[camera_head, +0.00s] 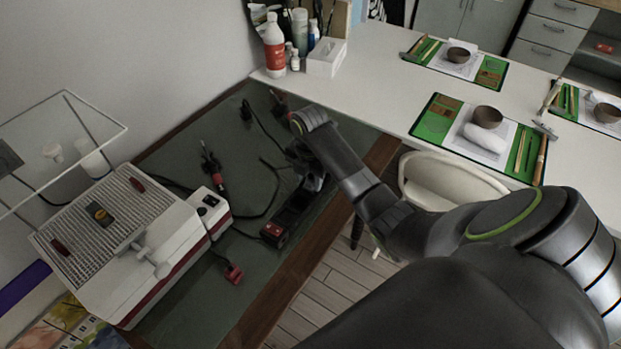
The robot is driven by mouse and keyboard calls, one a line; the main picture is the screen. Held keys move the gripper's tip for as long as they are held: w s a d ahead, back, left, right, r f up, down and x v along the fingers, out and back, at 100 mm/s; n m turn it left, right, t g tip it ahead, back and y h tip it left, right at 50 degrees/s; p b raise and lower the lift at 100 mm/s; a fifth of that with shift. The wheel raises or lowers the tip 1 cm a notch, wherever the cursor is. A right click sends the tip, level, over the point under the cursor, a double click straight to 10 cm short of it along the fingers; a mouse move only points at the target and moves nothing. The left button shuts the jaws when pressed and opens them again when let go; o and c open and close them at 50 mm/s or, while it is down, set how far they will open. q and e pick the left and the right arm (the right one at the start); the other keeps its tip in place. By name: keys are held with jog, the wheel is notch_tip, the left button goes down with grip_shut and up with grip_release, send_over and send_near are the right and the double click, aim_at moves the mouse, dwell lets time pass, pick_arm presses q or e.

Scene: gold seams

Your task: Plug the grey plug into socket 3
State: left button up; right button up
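A black power strip (293,214) with a red switch at its near end lies along the right side of the dark green bench top. My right arm comes in from the right. My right gripper (311,177) points down over the far end of the strip and hides the sockets there. I cannot tell whether its fingers are open or shut, or whether it holds a plug. I cannot make out the grey plug or the socket numbers. A red plug (234,273) lies on the bench at the near end of a cord. My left gripper is not in view.
A white machine with a ribbed top (120,215) and a small switch box (208,207) stand on the left. A soldering-iron-like tool (213,165) and black cables lie mid-bench. Bottles (274,45) and a white box (326,57) stand behind.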

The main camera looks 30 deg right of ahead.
aim_at(311, 178)
jog(key=shift+s+f+g, duration=0.3)
jog(key=shift+s+f, duration=0.25)
jog(key=shift+f, duration=0.15)
notch_tip(311, 178, up, 5)
jog(key=shift+w+d+r, duration=0.1)
jog(key=shift+w+d, duration=0.05)
notch_tip(311, 178, up, 14)
jog(key=p, duration=1.2)
jog(key=shift+w+a+f, duration=0.2)
jog(key=shift+f, duration=0.15)
